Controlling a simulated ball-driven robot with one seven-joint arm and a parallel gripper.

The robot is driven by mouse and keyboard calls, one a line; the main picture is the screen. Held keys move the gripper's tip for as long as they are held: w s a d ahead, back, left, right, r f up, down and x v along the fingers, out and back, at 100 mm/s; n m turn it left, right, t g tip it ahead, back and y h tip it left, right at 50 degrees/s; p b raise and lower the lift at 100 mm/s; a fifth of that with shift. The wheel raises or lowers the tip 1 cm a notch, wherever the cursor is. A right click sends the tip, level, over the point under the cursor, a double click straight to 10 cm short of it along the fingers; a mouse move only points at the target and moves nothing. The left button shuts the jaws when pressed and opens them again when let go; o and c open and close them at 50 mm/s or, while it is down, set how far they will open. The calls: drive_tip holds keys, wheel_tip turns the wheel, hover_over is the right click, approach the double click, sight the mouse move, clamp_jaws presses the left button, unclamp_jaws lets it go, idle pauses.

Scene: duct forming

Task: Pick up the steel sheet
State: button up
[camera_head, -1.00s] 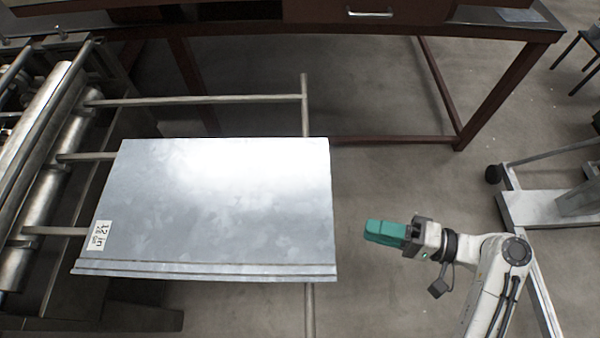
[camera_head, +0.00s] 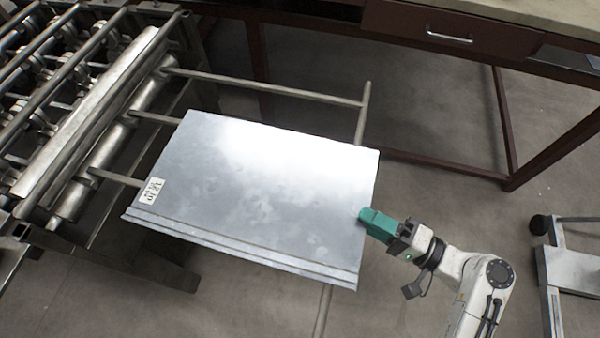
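The steel sheet (camera_head: 265,185) is a flat grey galvanized panel with folded ridges along its near edge and a white label at its left corner. It lies on the metal support bars (camera_head: 265,88) beside the roller machine. My gripper (camera_head: 366,218) has green fingers and is at the sheet's right edge, near its lower part. The fingertips reach or nearly reach the edge; I cannot tell whether they touch it. The gap between the fingers is not visible from here.
The roller machine (camera_head: 95,120) stands at the left. A dark red workbench with a drawer (camera_head: 440,32) runs along the back. A grey wheeled stand (camera_head: 572,268) is at the right. Bare floor (camera_head: 430,130) shows between the sheet and the bench.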

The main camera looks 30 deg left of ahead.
drive_tip(key=shift+a, duration=0.65)
drive_tip(key=shift+c, duration=0.5)
clamp_jaws()
idle(0.5)
